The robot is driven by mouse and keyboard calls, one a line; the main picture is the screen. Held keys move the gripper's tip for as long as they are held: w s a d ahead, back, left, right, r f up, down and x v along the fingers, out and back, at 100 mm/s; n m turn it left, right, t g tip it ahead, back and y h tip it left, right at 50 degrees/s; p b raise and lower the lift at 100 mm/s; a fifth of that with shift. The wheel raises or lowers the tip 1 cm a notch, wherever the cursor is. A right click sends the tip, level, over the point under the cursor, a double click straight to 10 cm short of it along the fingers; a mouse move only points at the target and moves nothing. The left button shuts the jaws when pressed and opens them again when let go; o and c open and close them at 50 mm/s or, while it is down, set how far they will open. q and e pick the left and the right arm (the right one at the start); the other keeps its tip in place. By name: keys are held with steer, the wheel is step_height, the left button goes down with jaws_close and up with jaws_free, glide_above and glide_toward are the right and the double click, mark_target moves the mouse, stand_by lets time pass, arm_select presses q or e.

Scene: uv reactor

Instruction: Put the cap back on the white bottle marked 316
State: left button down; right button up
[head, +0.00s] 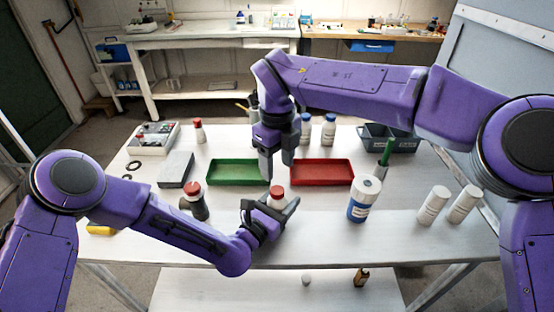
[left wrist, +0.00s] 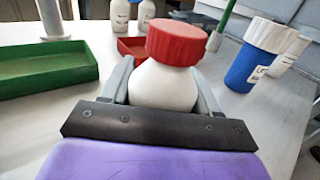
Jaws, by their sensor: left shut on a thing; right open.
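My left gripper (head: 270,212) is shut around a white bottle (left wrist: 163,86) and holds it upright near the front middle of the table. A red cap (left wrist: 180,42) sits on top of this bottle, slightly tilted in the left wrist view; I cannot tell whether it is screwed down. The cap also shows in the head view (head: 278,192). No 316 marking is readable; the gripper hides much of the bottle. My right gripper (head: 278,172) points down, open, with its fingertips just above the cap and apparently nothing between them.
A green tray (head: 238,184) and a red tray (head: 322,183) lie behind. A dark red-capped bottle (head: 194,203) stands left, a blue-and-white bottle (head: 361,205) right. Two white cylinders (head: 433,205) are farther right. Another red-capped bottle (head: 199,132) stands at the back left. The front right tabletop is clear.

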mark_target(277, 190)
step_height(277, 190, down, 8)
steer(key=shift+r, duration=0.2)
jaws_close()
steer(key=shift+o, duration=0.7)
jaws_free()
